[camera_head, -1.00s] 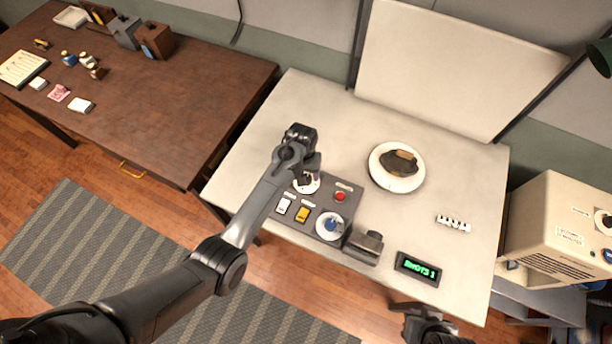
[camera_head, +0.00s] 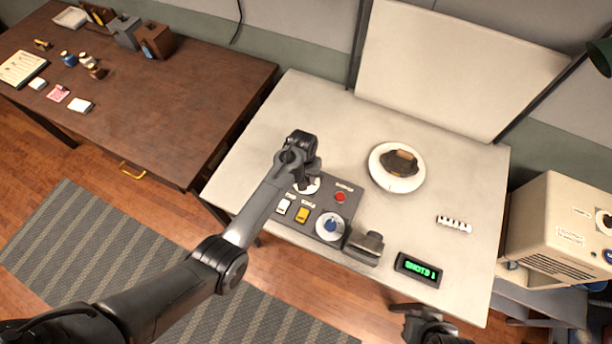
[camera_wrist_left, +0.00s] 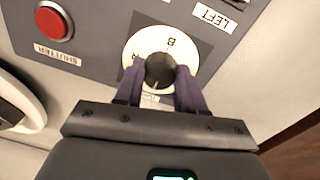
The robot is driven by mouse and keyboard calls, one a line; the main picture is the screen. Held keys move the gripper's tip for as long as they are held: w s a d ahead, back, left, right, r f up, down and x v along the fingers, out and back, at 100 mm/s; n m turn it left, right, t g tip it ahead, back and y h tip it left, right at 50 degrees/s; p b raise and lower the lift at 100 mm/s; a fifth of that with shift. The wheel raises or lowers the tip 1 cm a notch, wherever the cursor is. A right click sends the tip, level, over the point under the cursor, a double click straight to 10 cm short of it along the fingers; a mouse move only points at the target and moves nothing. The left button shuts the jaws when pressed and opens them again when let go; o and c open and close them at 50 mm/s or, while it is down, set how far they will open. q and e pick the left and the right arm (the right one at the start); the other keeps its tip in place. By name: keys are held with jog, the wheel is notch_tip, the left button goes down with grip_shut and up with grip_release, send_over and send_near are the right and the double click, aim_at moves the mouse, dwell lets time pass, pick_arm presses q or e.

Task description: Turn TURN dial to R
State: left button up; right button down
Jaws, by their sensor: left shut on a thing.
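The gripped dial is a white disc (camera_wrist_left: 150,45) with a dark round knob (camera_wrist_left: 160,68), on a grey control panel (camera_wrist_left: 100,72). The letter B shows on the disc's far side, and an R-like mark shows at its left edge. In the head view the disc (camera_head: 311,187) is partly covered by my left gripper (camera_head: 308,179). In the left wrist view my left gripper (camera_wrist_left: 156,80) has its two purple-grey fingers on either side of the knob, shut on it. The dial's own name label is not readable. My right gripper (camera_head: 425,318) is at the bottom edge, its jaws unclear.
The panel also carries a red button (camera_head: 340,197), a white switch (camera_head: 283,206), a yellow switch (camera_head: 302,215) and a blue-knobbed dial (camera_head: 330,226). A round white stand (camera_head: 397,185) and a green-lit display (camera_head: 418,268) are on the table. Bare tabletop lies behind the panel.

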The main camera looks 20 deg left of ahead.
pick_arm(q)
jog(key=shift+r+m+p, duration=0.15)
jog(key=shift+m+p, duration=1.05)
jog(key=shift+m, duration=0.4)
jog(key=shift+m+p, duration=0.45)
jog(key=shift+m, duration=0.45)
jog(key=m, duration=0.2)
jog(key=shift+m+p, duration=0.35)
jog(key=shift+m, duration=0.05)
jog(key=m, duration=0.2)
jog(key=shift+w+m, duration=0.1)
jog(key=shift+m, duration=0.3)
jog(key=m, duration=0.2)
jog(key=shift+m+g, duration=0.3)
jog(key=shift+f+m, duration=0.2)
jog(key=shift+m, duration=2.1)
jog(key=shift+y, duration=0.3)
